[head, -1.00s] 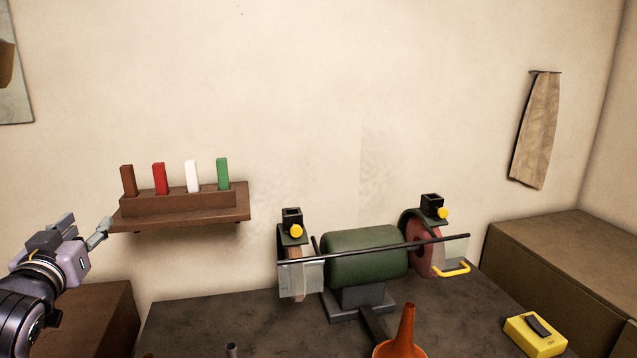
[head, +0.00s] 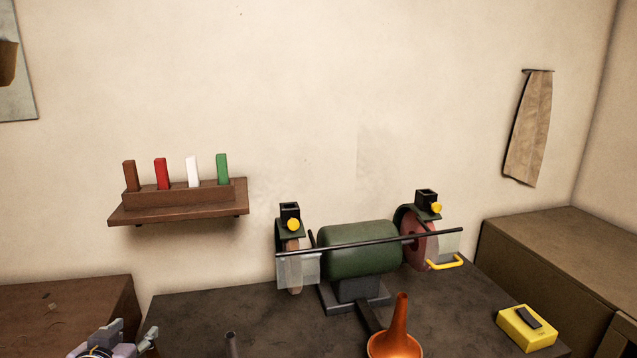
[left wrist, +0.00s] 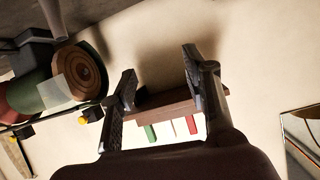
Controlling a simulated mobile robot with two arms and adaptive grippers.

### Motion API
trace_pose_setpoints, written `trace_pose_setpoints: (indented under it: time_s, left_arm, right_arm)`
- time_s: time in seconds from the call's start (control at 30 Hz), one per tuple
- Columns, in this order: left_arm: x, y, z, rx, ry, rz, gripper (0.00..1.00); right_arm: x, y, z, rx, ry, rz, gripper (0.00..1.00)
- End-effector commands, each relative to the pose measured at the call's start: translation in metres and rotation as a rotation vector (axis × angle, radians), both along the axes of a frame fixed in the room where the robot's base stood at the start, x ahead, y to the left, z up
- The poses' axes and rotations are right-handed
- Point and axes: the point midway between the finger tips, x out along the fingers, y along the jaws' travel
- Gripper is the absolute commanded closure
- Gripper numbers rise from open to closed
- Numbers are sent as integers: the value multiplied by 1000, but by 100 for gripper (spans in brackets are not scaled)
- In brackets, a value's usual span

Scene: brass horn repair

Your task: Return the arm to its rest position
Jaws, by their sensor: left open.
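My left gripper (head: 133,336) is at the bottom left of the head view, over the left end of the dark bench, partly cut off by the frame edge. In the left wrist view my left gripper (left wrist: 158,88) has its two fingers spread apart. Nothing is held between them. The shelf with colored bars shows beyond the fingers, apart from them. My right gripper is in neither view.
A green bench grinder (head: 360,248) stands on the dark bench (head: 220,312). An orange horn (head: 398,340) and a yellow switch box (head: 527,328) are in front. A wall shelf (head: 180,207) holds several bars. Brown cabinets stand left (head: 70,305) and right (head: 560,250).

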Motion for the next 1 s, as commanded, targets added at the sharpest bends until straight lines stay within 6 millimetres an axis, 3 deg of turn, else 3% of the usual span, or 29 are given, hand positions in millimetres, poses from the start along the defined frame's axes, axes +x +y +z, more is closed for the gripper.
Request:
trace_pose_setpoints:
  time_s: [0.03,0.1,0.2,0.3,0.5,0.7,0.8,1.0]
  left_arm:
    - [-16,-13,-31,-4,74,-17,56]
    - [-43,-30,-73,-6,187,-43,56]
    - [-89,-55,-125,-10,347,-82,56]
    - [-133,-76,-162,-17,480,-119,56]
    - [-208,-107,-205,-38,683,-179,56]
    - [-275,-133,-228,-67,849,-230,56]
    - [-261,-131,-262,-60,851,-227,56]
    - [-253,-133,-329,-61,875,-229,56]
  right_arm:
    - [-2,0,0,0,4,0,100]
    - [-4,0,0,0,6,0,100]
    - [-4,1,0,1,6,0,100]
    - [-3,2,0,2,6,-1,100]
    - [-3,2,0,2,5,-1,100]
    - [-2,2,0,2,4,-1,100]
    - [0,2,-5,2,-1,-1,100]
    - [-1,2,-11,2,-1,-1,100]
